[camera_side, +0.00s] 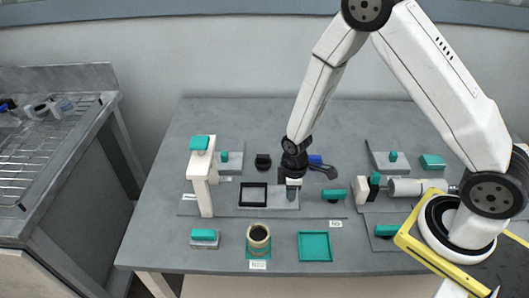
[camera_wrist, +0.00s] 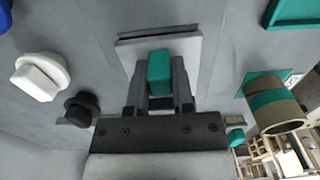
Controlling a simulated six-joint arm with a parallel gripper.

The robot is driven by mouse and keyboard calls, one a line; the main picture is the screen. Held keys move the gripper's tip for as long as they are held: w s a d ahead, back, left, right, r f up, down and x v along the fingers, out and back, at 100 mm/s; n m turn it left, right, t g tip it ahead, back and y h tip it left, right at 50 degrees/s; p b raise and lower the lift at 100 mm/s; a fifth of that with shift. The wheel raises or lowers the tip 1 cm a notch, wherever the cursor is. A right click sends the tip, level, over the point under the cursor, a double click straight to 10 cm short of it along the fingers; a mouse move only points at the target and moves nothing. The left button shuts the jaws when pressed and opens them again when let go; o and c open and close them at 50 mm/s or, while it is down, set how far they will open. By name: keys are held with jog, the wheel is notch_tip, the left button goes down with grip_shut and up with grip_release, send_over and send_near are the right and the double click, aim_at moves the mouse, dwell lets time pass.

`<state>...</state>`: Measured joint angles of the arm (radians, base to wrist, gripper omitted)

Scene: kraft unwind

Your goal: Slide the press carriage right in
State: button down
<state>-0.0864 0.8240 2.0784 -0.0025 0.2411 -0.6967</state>
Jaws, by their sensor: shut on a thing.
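The press carriage (camera_side: 277,203) is a grey plate with a black square frame (camera_side: 252,195) on its left part and a teal handle on its right part. My gripper (camera_side: 292,186) points down and is shut on the teal handle; in the wrist view the handle (camera_wrist: 158,70) sits between the two fingers, above a pale grey plate (camera_wrist: 183,50). The press (camera_side: 203,180) is a cream upright with a teal block (camera_side: 199,143) on top. It stands left of the carriage, with a gap between it and the black frame.
A roll (camera_side: 258,236) stands on a teal mat at the front, beside a teal tray (camera_side: 314,246). A teal-topped block (camera_side: 204,236) sits front left. A black knob (camera_side: 263,161) is behind the carriage. A cream block and grey cylinder (camera_side: 408,187) are at right.

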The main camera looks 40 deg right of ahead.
aim_at(246, 196)
jog(key=w+a, duration=0.9)
jog(key=shift+c, duration=2.4)
grip_release()
jog(key=shift+r, duration=0.1)
notch_tip(246, 196, up, 8)
jog(key=shift+f, duration=0.2)
jog(key=shift+d+r, duration=0.1)
